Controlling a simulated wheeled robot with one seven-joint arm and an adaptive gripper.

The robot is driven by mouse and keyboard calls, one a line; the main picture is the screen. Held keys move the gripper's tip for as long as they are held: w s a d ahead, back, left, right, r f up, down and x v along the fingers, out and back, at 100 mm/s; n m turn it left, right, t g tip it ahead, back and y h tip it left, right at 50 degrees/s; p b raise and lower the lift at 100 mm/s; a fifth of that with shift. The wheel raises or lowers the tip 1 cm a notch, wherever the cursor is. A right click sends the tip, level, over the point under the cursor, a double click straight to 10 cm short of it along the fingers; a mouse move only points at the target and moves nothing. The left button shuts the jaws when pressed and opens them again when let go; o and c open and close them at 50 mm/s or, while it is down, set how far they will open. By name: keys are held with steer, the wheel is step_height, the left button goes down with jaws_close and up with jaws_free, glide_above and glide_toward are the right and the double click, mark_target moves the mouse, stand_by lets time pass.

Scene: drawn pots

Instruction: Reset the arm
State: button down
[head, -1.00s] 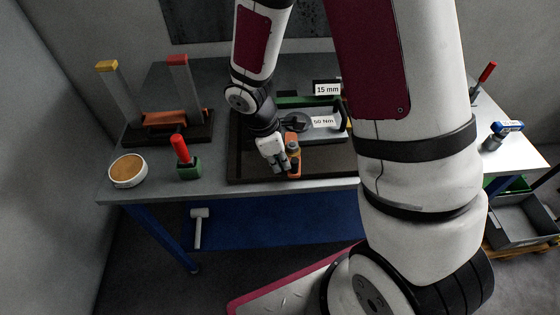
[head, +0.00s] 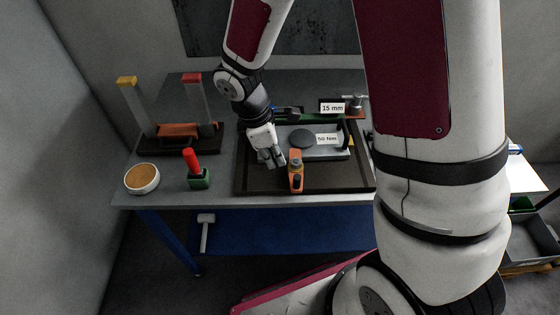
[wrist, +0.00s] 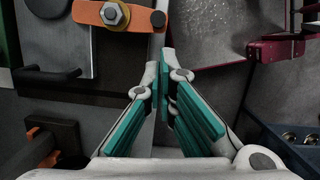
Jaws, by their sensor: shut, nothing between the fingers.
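My gripper (head: 278,163) is at the end of my arm, over the dark tray (head: 340,180) on the bench. Its fingers are together and hold nothing. In the head view it is just left of an upright orange piece with a bolt (head: 296,172); whether they touch cannot be told. In the wrist view, the teal-padded fingers (wrist: 163,75) are close together, below and right of the orange piece (wrist: 88,12) with its hex bolt. My upper arm hides the right part of the bench in the head view.
The tray also holds a grey block labelled 50 Nm (head: 328,154), with a 15 mm label (head: 332,108) behind. Left are a red-handled tool (head: 191,160), a cork-topped dish (head: 142,178) and two posts (head: 197,105). A mallet (head: 205,230) is below, a grey bin (head: 535,240) at right.

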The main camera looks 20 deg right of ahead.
steer(key=shift+w+a+r, duration=0.1)
steer(key=shift+r, duration=0.15)
steer(key=shift+r, duration=0.1)
stand_by(0.3)
steer(key=w+d+r+m+t+b, duration=0.1)
steer(key=d+r+m+t+b, duration=0.15)
steer(key=r+m, duration=0.6)
steer(key=s+d+r+m+t+y+b, duration=0.1)
steer(key=s+r+m+t+y+b, duration=0.1)
steer(key=s+r+m, duration=0.5)
steer(key=shift+s+d+r+t+y+b, duration=0.2)
steer(key=shift+r+t+y+b, duration=0.2)
steer(key=shift+r+t+b, duration=0.8)
steer(key=shift+r+g, duration=0.35)
steer(key=shift+r, duration=0.1)
steer(key=shift+w+d, duration=0.1)
